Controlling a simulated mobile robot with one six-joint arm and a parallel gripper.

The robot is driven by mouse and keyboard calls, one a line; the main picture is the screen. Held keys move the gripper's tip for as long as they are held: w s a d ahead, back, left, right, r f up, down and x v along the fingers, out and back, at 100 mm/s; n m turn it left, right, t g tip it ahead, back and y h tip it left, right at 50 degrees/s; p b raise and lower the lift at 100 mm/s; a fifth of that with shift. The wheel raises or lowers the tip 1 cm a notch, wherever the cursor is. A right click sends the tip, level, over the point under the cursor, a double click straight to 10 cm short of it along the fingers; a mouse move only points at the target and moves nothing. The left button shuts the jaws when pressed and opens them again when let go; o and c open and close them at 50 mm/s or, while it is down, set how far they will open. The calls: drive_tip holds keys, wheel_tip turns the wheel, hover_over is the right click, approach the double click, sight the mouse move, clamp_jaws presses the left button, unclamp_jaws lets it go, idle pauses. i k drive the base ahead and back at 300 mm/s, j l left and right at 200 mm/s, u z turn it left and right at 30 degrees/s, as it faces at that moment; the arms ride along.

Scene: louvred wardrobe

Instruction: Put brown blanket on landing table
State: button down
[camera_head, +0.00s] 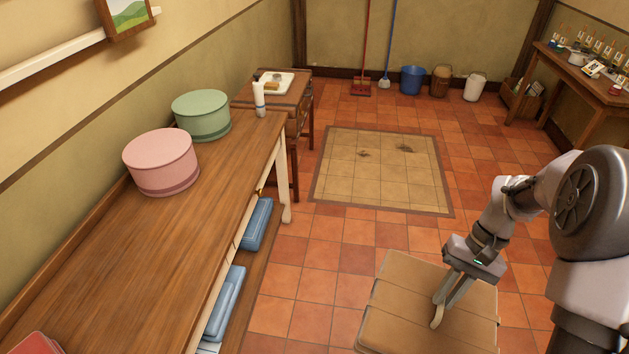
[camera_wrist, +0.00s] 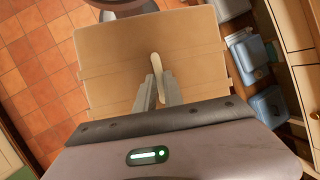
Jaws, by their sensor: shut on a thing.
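The brown blanket (camera_head: 400,305) is a flat, folded tan slab at the lower right of the head view, in front of the tiled floor. It fills the middle of the wrist view (camera_wrist: 110,65). My gripper (camera_head: 440,312) is shut on a pale raised strip at its middle, and the strip shows between the fingers in the wrist view (camera_wrist: 157,78). A long wooden table (camera_head: 130,260) stands along the left wall, left of the blanket and apart from it. A smaller table (camera_head: 300,92) stands beyond it. I cannot tell which is the landing table.
A pink round box (camera_head: 161,162), a green round box (camera_head: 201,116) and a white bottle (camera_head: 259,99) stand on the long table. The table's middle is bare. Blue folded items (camera_head: 226,305) lie on its lower shelf. Buckets (camera_head: 412,79) stand at the back wall.

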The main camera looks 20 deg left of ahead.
sight(119, 294)
drive_tip(key=i+l+u, duration=0.1)
drive_tip(key=i+u, duration=0.25)
drive_tip(key=i+l+u, duration=0.15)
drive_tip(key=i+u, duration=0.15)
drive_tip(key=i+l+u, duration=0.1)
drive_tip(key=u, duration=0.3)
drive_tip(key=l+u, duration=0.1)
drive_tip(key=u, duration=0.3)
drive_tip(key=i+l+u, duration=0.1)
drive_tip(key=u, duration=0.3)
drive_tip(key=l+u, duration=0.2)
drive_tip(key=u, duration=0.2)
drive_tip(key=l+u, duration=0.15)
drive_tip(key=u, duration=0.25)
drive_tip(key=l+u, duration=0.25)
drive_tip(key=u, duration=0.15)
drive_tip(key=l+u, duration=0.2)
drive_tip(key=u, duration=0.15)
drive_tip(key=l+u, duration=0.25)
drive_tip(key=u, duration=0.15)
drive_tip(key=k+j, duration=0.05)
